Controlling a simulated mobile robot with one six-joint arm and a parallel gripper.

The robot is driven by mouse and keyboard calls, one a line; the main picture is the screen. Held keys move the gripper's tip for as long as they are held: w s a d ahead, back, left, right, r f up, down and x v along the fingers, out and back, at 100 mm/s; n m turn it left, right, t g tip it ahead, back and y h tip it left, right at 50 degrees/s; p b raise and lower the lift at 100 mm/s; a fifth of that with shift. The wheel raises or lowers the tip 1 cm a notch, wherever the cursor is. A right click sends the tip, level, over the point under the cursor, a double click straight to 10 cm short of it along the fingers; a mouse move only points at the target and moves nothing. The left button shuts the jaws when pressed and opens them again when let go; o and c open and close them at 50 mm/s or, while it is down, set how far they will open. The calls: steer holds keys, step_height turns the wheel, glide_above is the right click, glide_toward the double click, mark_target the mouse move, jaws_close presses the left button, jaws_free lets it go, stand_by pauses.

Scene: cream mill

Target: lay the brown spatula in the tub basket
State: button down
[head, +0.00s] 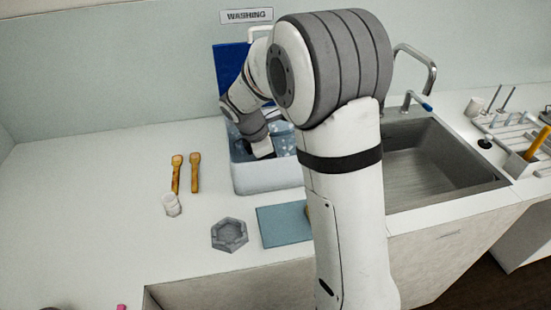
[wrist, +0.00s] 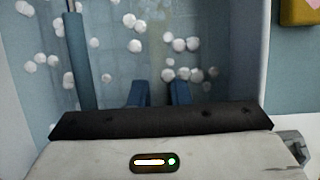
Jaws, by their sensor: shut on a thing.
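The tub basket (head: 266,178) is a white-walled tub with a blue, watery inside, on the counter left of the sink. White suds balls (wrist: 180,44) dot its inside in the wrist view. My gripper (head: 264,148) reaches down into the tub. Its two blue fingers (wrist: 160,92) show in the wrist view with a small gap between them. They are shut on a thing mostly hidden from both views. A faint brownish shape beyond the fingertips, near the top, fits the brown spatula (wrist: 156,10), but its outline is unclear.
Two yellow-brown wooden utensils (head: 185,173) lie left of the tub. A blue bar (wrist: 80,60) stands at the tub's left. The sink (head: 440,165) is right.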

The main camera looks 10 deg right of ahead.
steer(key=s+f, duration=0.1)
steer(key=f, duration=0.2)
steer(key=shift+s+d+f+g, duration=0.1)
steer(key=shift+s+g, duration=0.3)
steer(key=c, duration=0.8)
jaws_free()
steer(key=shift+w+r+p, duration=0.2)
steer(key=shift+r+p, duration=0.5)
steer(key=shift+p, duration=0.1)
steer(key=shift+w+r+p, duration=0.2)
steer(key=shift+r+p, duration=0.45)
steer(key=shift+p, duration=0.1)
steer(key=shift+r, duration=0.1)
steer(key=shift+w+r+p, duration=0.25)
steer(key=shift+r+p, duration=0.65)
steer(key=shift+p, duration=0.05)
steer(key=shift+r+p, duration=0.6)
steer(key=shift+r, duration=0.2)
steer(key=shift+r+p, duration=1.2)
steer(key=shift+r, duration=0.35)
steer(key=shift+r, duration=0.15)
